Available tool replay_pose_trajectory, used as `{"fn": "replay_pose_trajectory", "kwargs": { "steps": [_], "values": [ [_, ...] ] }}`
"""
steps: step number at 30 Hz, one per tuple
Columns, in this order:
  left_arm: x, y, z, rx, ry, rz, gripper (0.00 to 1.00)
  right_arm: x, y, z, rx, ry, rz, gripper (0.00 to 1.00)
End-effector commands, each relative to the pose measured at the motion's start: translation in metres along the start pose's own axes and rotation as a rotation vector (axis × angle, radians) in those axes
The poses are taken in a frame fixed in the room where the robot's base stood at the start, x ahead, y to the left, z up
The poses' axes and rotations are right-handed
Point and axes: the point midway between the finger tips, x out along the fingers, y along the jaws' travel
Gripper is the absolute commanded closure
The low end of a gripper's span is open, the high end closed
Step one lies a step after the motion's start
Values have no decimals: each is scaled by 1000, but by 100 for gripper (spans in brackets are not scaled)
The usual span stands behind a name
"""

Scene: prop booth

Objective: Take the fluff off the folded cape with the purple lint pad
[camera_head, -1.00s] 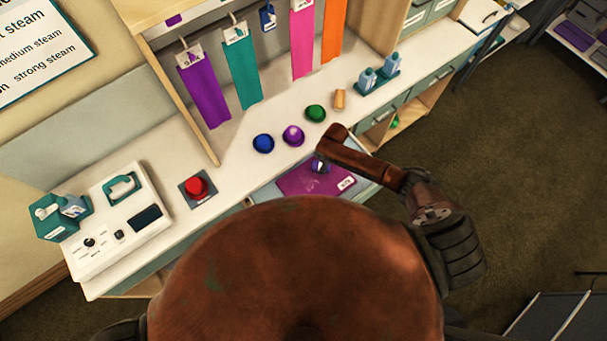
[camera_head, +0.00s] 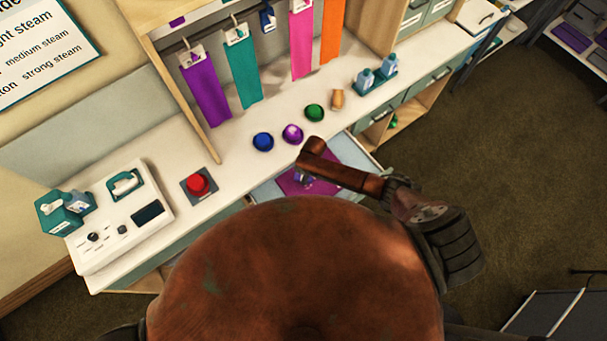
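The folded purple cape (camera_head: 292,186) lies flat in an open drawer (camera_head: 352,178) below the counter front. My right arm reaches over it and covers much of it. My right gripper (camera_head: 304,181) points down at the cape, mostly hidden under my arm, so I cannot tell its opening or whether it holds anything. The round purple lint pad (camera_head: 293,134) appears to sit on the counter between a blue one and a green one, with a pale patch on top. Any fluff is too small to make out. My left gripper is out of view.
On the counter are a blue pad (camera_head: 263,142), a green pad (camera_head: 314,112), a tan object (camera_head: 338,99), a red button (camera_head: 198,184) and a white control panel (camera_head: 118,215). Coloured cloth strips (camera_head: 206,95) hang above. Blue bottles (camera_head: 366,78) stand at the back right.

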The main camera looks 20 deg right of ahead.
Motion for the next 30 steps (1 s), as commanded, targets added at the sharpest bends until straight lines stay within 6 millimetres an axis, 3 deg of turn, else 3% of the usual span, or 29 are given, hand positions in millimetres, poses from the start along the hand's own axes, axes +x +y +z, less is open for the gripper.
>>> {"fn": "replay_pose_trajectory", "kwargs": {
  "steps": [6, 10, 30],
  "values": [
    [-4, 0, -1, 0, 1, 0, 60, 1, -10, -13, 7, 1, 0, 85],
    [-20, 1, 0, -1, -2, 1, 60, -23, -9, -14, 8, 3, 4, 85],
    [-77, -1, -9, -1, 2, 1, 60, -78, -9, -17, 16, 0, 3, 85]
  ]
}}
